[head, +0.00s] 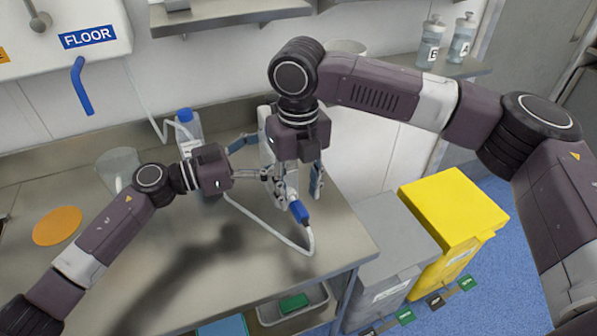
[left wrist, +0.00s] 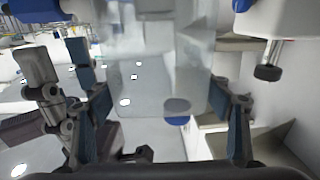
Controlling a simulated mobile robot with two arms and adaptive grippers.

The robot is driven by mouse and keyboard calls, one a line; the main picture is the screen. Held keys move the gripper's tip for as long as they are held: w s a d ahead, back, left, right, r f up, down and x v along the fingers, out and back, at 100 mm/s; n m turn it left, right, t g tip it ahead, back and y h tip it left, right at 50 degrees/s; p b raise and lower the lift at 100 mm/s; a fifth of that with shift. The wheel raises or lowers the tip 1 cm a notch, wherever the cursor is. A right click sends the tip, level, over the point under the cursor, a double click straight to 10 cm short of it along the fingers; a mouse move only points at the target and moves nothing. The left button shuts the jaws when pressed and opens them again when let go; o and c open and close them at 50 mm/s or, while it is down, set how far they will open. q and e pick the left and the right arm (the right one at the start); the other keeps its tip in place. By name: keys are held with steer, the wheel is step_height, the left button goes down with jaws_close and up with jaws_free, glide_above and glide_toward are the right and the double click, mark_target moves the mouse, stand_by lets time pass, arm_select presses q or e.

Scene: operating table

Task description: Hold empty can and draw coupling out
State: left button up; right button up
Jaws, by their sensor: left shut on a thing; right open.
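The empty can (head: 265,150) is a pale, translucent container, mostly hidden behind my right gripper in the head view. In the left wrist view the can (left wrist: 150,65) stands between the blue finger pads, with a small blue part near its lower edge. My left gripper (head: 262,160) is shut on the can; it also shows in the left wrist view (left wrist: 163,98). The blue coupling (head: 298,211) sits at the end of a white hose, just below the right fingertips. My right gripper (head: 304,187) is open, pointing down; whether its fingers touch the coupling I cannot tell.
A blue-capped bottle (head: 188,130), a clear container (head: 118,163) and an orange disc (head: 57,226) are on the steel table (head: 190,270). The white hose (head: 265,225) loops across the table's right part. Grey (head: 390,240) and yellow (head: 452,215) bins stand right of it.

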mark_target(299, 206)
steer(key=shift+f, duration=2.05)
steer(key=shift+c, duration=0.3)
jaws_close()
